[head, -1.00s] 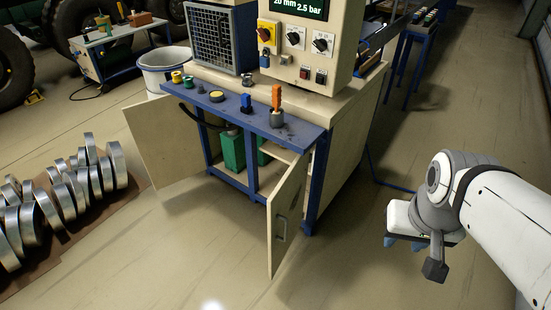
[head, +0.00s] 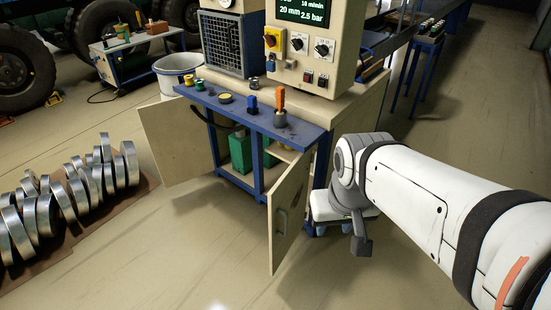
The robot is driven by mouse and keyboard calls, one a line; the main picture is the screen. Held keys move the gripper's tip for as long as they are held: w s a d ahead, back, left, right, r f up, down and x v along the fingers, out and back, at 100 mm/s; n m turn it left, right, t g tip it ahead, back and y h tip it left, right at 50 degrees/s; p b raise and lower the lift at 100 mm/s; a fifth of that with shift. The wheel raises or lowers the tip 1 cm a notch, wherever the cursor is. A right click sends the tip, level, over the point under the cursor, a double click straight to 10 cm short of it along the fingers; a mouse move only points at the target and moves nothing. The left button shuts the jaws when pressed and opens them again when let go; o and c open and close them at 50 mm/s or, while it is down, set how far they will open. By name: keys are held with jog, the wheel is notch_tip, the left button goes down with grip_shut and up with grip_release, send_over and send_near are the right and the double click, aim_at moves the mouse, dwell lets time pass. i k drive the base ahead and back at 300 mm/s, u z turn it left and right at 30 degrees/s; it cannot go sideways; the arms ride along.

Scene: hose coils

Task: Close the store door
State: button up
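The store is a cabinet under the blue-topped bench, with both doors standing open. The right door (head: 288,215) is cream with a grey handle (head: 283,222) and swings out toward me. The left door (head: 170,142) is cream and stands open to the left. Green containers (head: 241,152) show inside on the blue-framed floor. My gripper (head: 333,230) is just right of the right door, near its outer side, pointing down. Its blue fingertips appear apart with nothing between them, though they are partly hidden by its own body. I cannot tell whether it touches the door.
Metal coils (head: 70,190) lie on a brown mat at left. A white bucket (head: 178,72) stands behind the left door. The bench top (head: 240,112) holds small fittings and an orange-handled tool (head: 281,105). Floor in front of the doors (head: 190,250) is clear.

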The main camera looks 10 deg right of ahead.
aim_at(287, 199)
jog(key=z, duration=0.05)
jog(key=i, duration=1)
jog(key=z, duration=0.45)
jog(key=k, duration=1.35)
jog(key=u, duration=0.7)
jog(key=i, duration=1)
jog(key=u, duration=0.05)
